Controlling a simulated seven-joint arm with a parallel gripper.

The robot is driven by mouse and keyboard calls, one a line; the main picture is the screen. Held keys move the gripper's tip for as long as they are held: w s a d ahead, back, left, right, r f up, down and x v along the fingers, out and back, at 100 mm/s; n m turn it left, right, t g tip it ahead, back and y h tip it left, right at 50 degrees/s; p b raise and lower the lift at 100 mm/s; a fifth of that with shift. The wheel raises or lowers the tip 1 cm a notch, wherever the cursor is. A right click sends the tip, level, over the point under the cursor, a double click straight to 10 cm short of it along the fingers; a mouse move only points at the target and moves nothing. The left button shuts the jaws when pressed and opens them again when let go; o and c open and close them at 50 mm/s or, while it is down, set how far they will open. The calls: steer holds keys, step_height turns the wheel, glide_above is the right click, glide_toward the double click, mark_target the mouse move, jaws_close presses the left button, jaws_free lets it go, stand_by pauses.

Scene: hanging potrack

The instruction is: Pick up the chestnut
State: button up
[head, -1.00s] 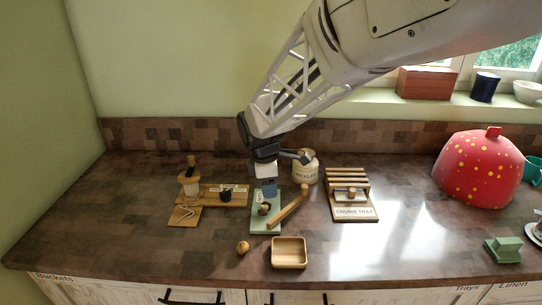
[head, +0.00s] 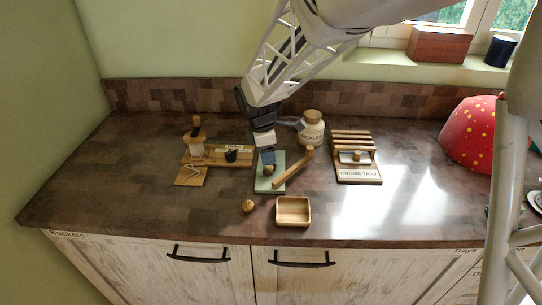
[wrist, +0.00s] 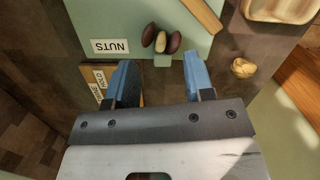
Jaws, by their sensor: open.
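Three small nuts lie together on a green board (wrist: 90,15) marked NUTS. In the wrist view they are a dark brown nut (wrist: 149,35), a lighter tan nut (wrist: 161,42) and a dark reddish nut (wrist: 175,42). I cannot tell for sure which is the chestnut. My gripper (wrist: 160,62) is open with blue fingers, the nuts showing just beyond and between the fingertips, nothing held. In the head view my gripper (head: 267,158) hangs over the board's back part and partly hides it. A wrinkled round walnut-like nut (head: 248,206) lies on the bare counter, also in the wrist view (wrist: 243,68).
A wooden bar (head: 293,168) lies across the board's right side. A square wooden dish (head: 293,222) stands in front. A wooden stand (head: 190,178) is left, a pickles jar (head: 312,130) behind, a crumb tray (head: 358,173) right. The front left counter is clear.

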mark_target(269, 169)
steer(key=shift+f, duration=0.2)
steer(key=shift+d+f, duration=0.15)
steer(key=shift+f, duration=1.15)
steer(key=shift+d+f, duration=0.15)
steer(key=shift+f, duration=1.1)
steer(key=shift+c, duration=0.3)
steer(key=c, duration=0.6)
